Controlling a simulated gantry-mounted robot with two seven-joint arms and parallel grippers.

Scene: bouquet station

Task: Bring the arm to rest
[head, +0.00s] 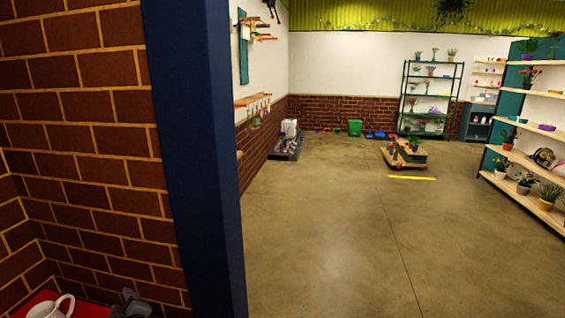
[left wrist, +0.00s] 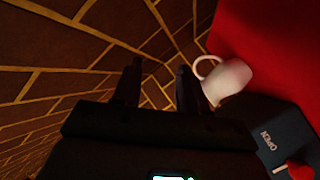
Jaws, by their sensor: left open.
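My left gripper (left wrist: 158,78) shows in the left wrist view with its two dark fingers apart and nothing between them. Brick wall shows behind and between the fingers. In the head view a small dark grey part of the left gripper (head: 130,298) shows at the bottom left, close to the brick wall. A white mug (left wrist: 229,80) stands just to the right of the fingers, apart from the gap between them; it also shows in the head view (head: 48,308), cut by the bottom edge. My right gripper is in neither view.
The mug is on a red surface (left wrist: 262,40). A dark panel marked OPEN (left wrist: 268,135) lies beside it. A brick wall (head: 80,130) and a dark blue post (head: 195,160) are close on the left. Open floor (head: 340,240) lies beyond, with plant shelves (head: 545,95) at right.

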